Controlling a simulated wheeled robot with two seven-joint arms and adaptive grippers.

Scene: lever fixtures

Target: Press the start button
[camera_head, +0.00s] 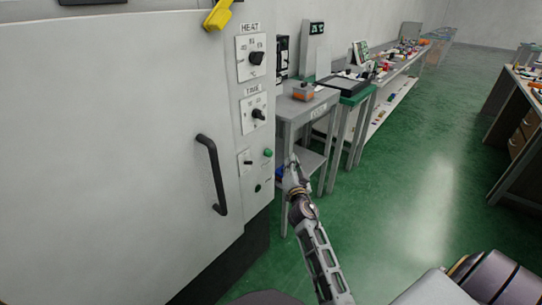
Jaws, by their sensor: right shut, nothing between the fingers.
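A white cabinet (110,150) fills the left of the view, with a control strip down its right side. Low on the strip is a small round green button (268,153), with a darker round button (257,188) below it. I cannot read which one is marked start. My right gripper (292,163) is shut and empty, pointing up and away from me, just right of the buttons in the picture. A gap shows between it and the green button. My left gripper is not in view.
The strip also has a HEAT knob (256,58), a TIME knob (258,114) and a small switch (247,162). A black door handle (212,175) stands out left of the buttons. A grey table (290,107) stands behind my gripper. Green floor (420,190) is clear to the right.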

